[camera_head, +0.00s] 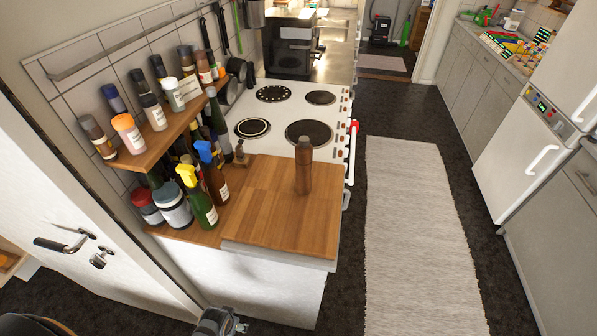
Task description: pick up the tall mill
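The tall mill (304,166) is a brown, bottle-shaped piece with a rounded top. It stands upright on the wooden worktop (265,222), near the worktop's back right, close to the cooker. My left gripper (236,326) shows only in part at the bottom edge, in front of and below the worktop. It is well apart from the mill, and whether its fingers are open or shut cannot be made out. My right gripper is not in view.
A white cooker (272,112) with dark hotplates adjoins the worktop's back. Several bottles, including a yellow-topped spray bottle (197,196), crowd the left. A spice shelf (158,143) overhangs there. A small brown item (241,152) stands left of the mill. The worktop's front is clear.

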